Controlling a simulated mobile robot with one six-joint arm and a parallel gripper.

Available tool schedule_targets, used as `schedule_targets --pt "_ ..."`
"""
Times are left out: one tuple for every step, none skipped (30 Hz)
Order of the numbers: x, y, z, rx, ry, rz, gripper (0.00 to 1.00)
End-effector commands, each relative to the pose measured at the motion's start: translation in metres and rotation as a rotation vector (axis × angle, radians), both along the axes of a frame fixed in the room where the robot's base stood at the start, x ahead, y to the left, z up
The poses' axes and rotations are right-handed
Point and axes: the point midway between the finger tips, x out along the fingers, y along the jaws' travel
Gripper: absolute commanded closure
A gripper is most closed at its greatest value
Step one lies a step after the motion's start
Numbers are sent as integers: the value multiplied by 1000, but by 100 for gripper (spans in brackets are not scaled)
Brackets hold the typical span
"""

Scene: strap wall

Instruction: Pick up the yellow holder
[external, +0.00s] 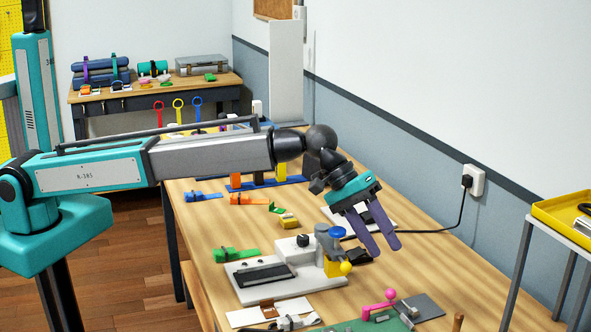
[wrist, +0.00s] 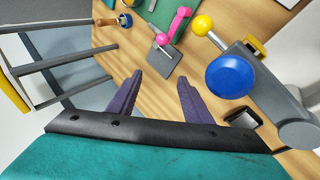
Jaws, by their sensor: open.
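Several yellow things show, and I cannot tell for certain which is the holder. A small yellow block (external: 289,223) lies on the table behind the grey-white bench device. A yellow piece (external: 333,268) sits at the device's right end beside a yellow ball; part of it shows in the wrist view (wrist: 255,44). A yellow ring-topped piece (external: 178,107) stands upright farther back. My gripper (external: 382,246) has its purple fingers spread and empty, pointing down to the right of the device. In the wrist view my gripper (wrist: 160,77) has only bare tabletop between the fingertips.
The device (external: 280,285) has a blue knob (wrist: 228,75) close to my fingers. A pink handle (external: 378,302) with a grey plate (wrist: 164,59) lies in front. A black cable runs to the wall socket (external: 474,181). A yellow tray (external: 562,222) stands at right.

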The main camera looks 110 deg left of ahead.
Motion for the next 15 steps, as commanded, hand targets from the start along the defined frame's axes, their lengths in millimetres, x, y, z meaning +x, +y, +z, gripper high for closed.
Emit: schedule_targets --pt "-10 31 -2 9 32 45 55" --pt "-17 46 -3 13 51 71 55" --pt "-27 68 -4 20 79 107 55" --pt "-35 83 -5 24 99 134 55" --pt "-44 100 -6 28 119 162 55" --pt "-55 121 -6 34 145 201 55" --pt "-64 136 -7 37 166 231 55" --pt "-74 152 -7 42 186 261 55" --pt "-87 172 -7 47 213 302 55" --pt "-98 187 -7 50 234 332 55" --pt "-108 202 -7 53 253 365 55" --pt "-123 222 -7 57 281 408 55" --pt "-134 236 -6 59 301 440 55" --pt "-146 250 -6 63 321 474 55" --pt "-163 268 -5 67 348 519 55"
